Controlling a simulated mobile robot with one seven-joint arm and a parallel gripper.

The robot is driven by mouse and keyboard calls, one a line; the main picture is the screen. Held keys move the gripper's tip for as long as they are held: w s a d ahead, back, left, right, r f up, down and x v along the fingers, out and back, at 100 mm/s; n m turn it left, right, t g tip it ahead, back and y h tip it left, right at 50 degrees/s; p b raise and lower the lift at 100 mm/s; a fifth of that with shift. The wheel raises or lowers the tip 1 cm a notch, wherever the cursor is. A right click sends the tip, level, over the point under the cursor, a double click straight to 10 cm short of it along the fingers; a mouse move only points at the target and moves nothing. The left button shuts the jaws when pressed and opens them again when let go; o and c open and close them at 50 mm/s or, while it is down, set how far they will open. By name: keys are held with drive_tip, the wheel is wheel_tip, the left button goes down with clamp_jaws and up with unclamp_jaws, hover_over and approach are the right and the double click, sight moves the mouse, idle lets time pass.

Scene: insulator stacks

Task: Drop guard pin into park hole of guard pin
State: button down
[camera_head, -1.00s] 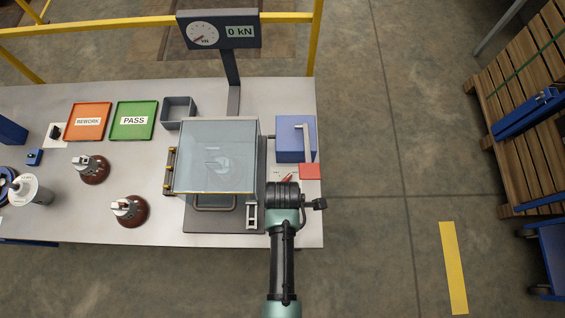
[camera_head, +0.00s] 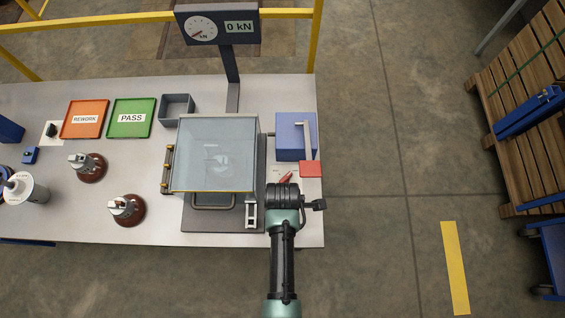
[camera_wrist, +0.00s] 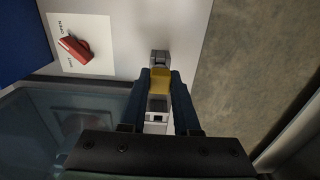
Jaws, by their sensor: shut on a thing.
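My gripper (camera_wrist: 160,86) points down over the bench in the wrist view, its two dark blue fingers closed on a yellow block-like piece, which I take to be the head of the guard pin (camera_wrist: 160,80). A pale grey slotted bracket (camera_wrist: 157,118) shows below and beyond the yellow piece. In the head view this bracket (camera_head: 251,214) stands at the front right corner of the guard box, just left of my wrist (camera_head: 283,195). The pin's shank and tip are hidden, and I cannot tell which opening is the park hole.
The clear guard box (camera_head: 215,155) stands left of my arm. A blue box with a lever (camera_head: 292,137) and a white card with a red part (camera_wrist: 75,48) lie beyond. Insulators (camera_head: 126,209) and orange and green trays (camera_head: 131,131) are farther left. Open floor lies right.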

drive_tip(key=shift+f+b, duration=0.55)
drive_tip(key=shift+f, duration=0.25)
drive_tip(key=c, duration=0.6)
unclamp_jaws()
drive_tip(key=shift+o, duration=0.2)
wheel_tip(320, 180, up, 13)
drive_tip(key=shift+w, duration=0.1)
